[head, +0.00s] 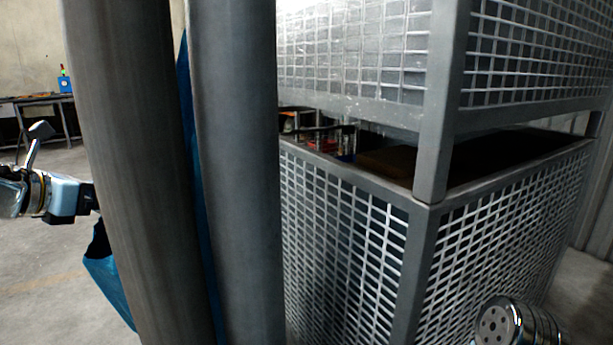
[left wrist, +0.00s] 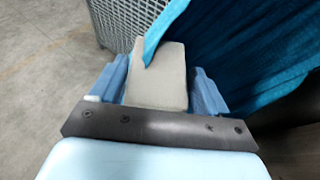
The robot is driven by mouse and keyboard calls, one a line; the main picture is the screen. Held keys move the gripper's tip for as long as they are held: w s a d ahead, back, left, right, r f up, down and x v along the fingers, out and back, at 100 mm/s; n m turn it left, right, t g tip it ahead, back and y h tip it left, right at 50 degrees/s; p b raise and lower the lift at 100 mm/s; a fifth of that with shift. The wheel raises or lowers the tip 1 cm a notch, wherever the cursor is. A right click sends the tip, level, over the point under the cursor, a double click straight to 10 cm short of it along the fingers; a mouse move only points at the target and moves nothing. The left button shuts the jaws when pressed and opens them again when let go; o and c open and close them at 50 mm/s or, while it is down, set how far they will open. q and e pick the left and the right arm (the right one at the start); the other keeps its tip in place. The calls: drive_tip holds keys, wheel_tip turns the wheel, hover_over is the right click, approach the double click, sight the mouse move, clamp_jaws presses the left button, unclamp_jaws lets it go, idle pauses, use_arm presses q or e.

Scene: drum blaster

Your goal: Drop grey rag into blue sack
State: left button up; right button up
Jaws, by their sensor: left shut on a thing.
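My left gripper (left wrist: 158,85) is shut on the grey rag (left wrist: 160,80), which shows as a pale grey block between its blue fingers in the left wrist view. The blue sack (left wrist: 240,45) hangs just beyond and to the right, and a fold of it overlaps the rag's top left corner. In the head view the sack (head: 112,290) is mostly hidden behind two thick posts. My left gripper (head: 90,198) reaches in from the left above the sack's visible side; its fingertips and the rag are hidden there.
Two grey vertical posts (head: 235,170) stand close in front. A metal mesh cage (head: 345,230) fills the right, with another mesh cage (head: 350,50) above it. A workbench (head: 40,100) stands far left. The concrete floor at left is clear.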

use_arm(q)
drive_tip(key=shift+f, duration=0.2)
drive_tip(key=o, duration=1)
drive_tip(key=v, duration=1.4)
drive_tip(key=shift+p, duration=0.35)
